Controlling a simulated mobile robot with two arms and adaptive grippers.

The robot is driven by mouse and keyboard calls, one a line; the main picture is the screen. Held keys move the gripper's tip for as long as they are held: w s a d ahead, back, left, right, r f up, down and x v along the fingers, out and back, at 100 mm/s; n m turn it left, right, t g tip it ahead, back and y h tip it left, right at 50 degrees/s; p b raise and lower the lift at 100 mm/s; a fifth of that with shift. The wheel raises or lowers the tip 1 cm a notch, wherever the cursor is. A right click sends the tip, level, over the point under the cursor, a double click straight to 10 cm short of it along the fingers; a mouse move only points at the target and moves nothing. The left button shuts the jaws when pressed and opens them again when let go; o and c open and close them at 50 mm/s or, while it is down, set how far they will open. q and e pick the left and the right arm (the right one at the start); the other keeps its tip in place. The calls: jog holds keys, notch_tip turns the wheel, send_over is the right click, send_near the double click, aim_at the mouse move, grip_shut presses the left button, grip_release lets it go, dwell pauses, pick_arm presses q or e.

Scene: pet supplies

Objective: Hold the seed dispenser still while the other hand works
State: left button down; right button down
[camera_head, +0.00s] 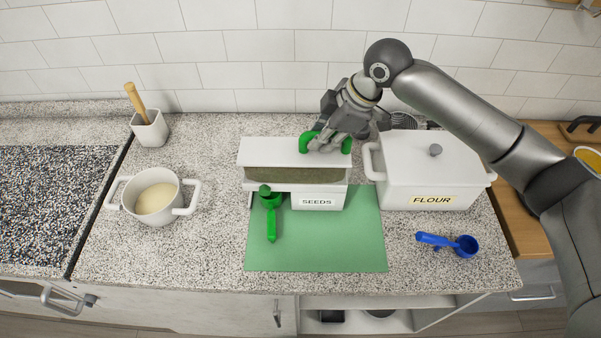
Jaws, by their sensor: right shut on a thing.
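The seed dispenser (262,152) is a white box with a dark band of seeds and a SEEDS label on its front. It stands upright on a green mat (320,255) in the middle of the counter. My right gripper (326,142) comes in from the right and is shut on the green handle (306,140) on top of the dispenser; its fingers hide the handle's middle. A green scoop (271,220) is at the dispenser's front left, its handle pointing toward the counter's front edge. My left gripper is not in view.
A white FLOUR container (410,170) stands close to the right of the dispenser. A blue scoop (450,243) lies in front of it. A white pot (183,211) and a holder with a wooden handle (150,130) stand at left, near a cooktop (45,200).

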pick_arm(q)
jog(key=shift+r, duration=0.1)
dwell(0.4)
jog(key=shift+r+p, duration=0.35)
jog(key=shift+p, duration=0.05)
dwell(0.4)
dwell(0.8)
